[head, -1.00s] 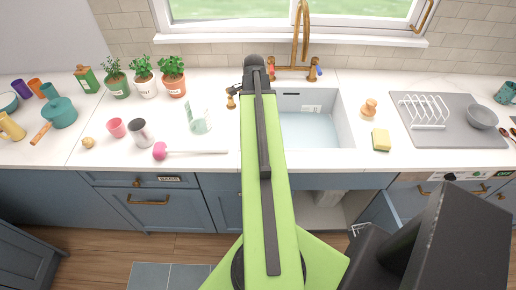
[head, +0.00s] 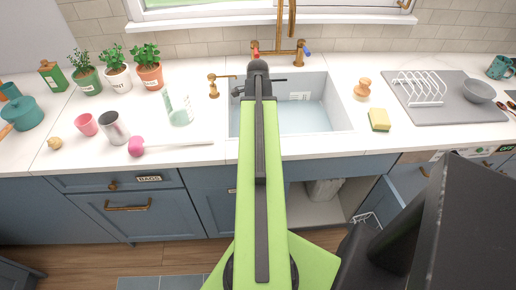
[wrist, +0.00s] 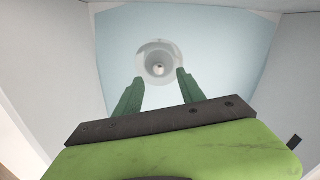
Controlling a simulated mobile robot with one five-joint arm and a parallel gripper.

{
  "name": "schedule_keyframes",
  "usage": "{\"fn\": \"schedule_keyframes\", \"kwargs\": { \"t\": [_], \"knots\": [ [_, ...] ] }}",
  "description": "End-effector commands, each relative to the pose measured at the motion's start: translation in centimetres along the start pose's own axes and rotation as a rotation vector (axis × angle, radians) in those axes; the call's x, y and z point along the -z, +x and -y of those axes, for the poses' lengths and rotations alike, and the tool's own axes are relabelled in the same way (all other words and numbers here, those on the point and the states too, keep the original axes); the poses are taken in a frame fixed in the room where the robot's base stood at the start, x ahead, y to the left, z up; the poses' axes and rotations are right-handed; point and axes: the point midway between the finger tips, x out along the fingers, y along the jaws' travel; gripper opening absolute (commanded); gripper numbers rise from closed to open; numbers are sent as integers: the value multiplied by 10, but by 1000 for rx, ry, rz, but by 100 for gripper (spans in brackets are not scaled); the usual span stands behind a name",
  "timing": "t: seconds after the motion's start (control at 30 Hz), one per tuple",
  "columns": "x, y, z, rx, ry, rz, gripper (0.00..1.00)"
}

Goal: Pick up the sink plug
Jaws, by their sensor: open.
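In the wrist view a round pale ring, which looks like the drain, lies on the light blue sink floor. A small whitish-grey knob at its centre looks like the sink plug (wrist: 158,69). My gripper (wrist: 159,76) is open, its two green fingers apart and empty, with the ring showing between and beyond their tips. I cannot tell the height of the tips above it. In the head view my arm's end is over the left side of the sink (head: 318,118); the plug and the fingers are hidden there.
A brass tap (head: 287,45) stands behind the sink, and a brass soap dispenser (head: 213,87) is to its left. A wooden-looking knobbed object (head: 362,90) and a yellow sponge (head: 379,120) are to the right. Sink walls surround my gripper's view.

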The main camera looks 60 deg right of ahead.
Motion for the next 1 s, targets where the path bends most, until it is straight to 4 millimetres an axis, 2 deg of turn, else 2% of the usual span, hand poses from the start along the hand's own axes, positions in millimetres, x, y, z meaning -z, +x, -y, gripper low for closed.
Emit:
{"fn": "schedule_keyframes", "kwargs": {
  "t": [0.03,0.33,0.63,0.9,1.0],
  "knots": [
    [0,17,0,0,0,0,47],
    [0,24,0,0,0,0,47],
    [0,72,-2,0,0,0,47],
    [0,70,-2,0,0,0,47],
    [0,70,-2,0,0,0,33]
  ]
}}
